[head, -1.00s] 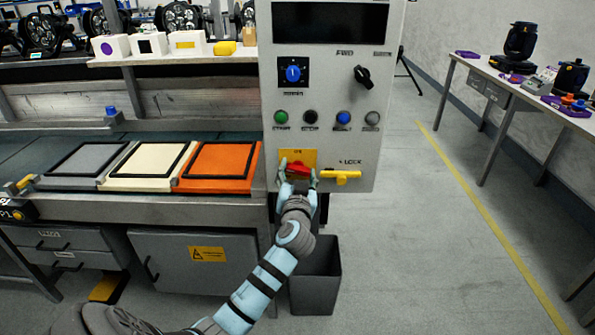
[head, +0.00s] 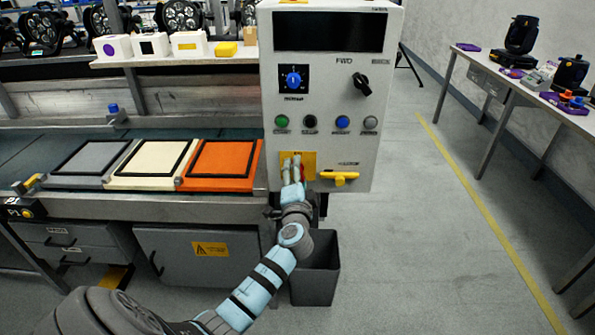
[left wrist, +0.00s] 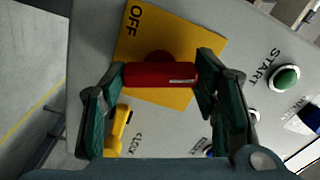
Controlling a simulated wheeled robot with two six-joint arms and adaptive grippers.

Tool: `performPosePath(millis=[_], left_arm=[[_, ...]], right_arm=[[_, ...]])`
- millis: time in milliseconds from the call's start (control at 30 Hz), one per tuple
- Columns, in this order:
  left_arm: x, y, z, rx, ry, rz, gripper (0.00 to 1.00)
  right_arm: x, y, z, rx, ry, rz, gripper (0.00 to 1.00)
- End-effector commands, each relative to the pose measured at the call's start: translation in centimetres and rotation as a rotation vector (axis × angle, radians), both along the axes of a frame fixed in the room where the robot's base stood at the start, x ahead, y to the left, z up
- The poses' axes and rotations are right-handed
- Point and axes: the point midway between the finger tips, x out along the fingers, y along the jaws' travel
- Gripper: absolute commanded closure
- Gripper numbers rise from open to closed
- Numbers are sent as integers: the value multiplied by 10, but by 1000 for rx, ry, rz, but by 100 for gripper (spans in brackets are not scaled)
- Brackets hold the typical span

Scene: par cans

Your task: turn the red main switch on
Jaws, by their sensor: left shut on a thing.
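The red main switch (left wrist: 160,75) is a red handle on a yellow plate (left wrist: 172,38) marked OFF, on the front of a grey control panel. In the left wrist view my left gripper (left wrist: 160,72) is shut on the handle, with a finger at each end. In the head view my left gripper (head: 291,164) is at the yellow plate (head: 311,161), with its fingers in front of the handle. The handle is almost wholly hidden there, and its exact angle is hard to tell.
A yellow lever (head: 340,178) marked LOCK is just right of the switch. Several buttons, such as the green one (head: 282,121), and a blue knob (head: 293,82) sit above. A grey bin (head: 316,275) stands below. The floor to the right is clear.

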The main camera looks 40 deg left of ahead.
Motion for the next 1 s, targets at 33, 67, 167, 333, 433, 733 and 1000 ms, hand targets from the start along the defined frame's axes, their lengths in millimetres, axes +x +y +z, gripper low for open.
performPosePath(millis=[33,67,167,333,433,733,1000], left_arm=[[0,0,2,29,23,0,73],[0,0,2,51,40,0,73],[0,0,2,115,89,1,73],[0,0,1,207,159,1,73],[0,0,1,248,190,0,73],[0,0,0,308,236,0,73],[0,0,-1,315,240,0,73]], right_arm=[[0,0,4,0,0,0,100],[0,0,5,0,0,0,100],[0,0,9,0,0,0,100],[0,0,14,0,0,0,100],[0,0,16,0,0,0,100],[0,0,19,0,0,0,100],[0,0,19,-1,1,0,100]])
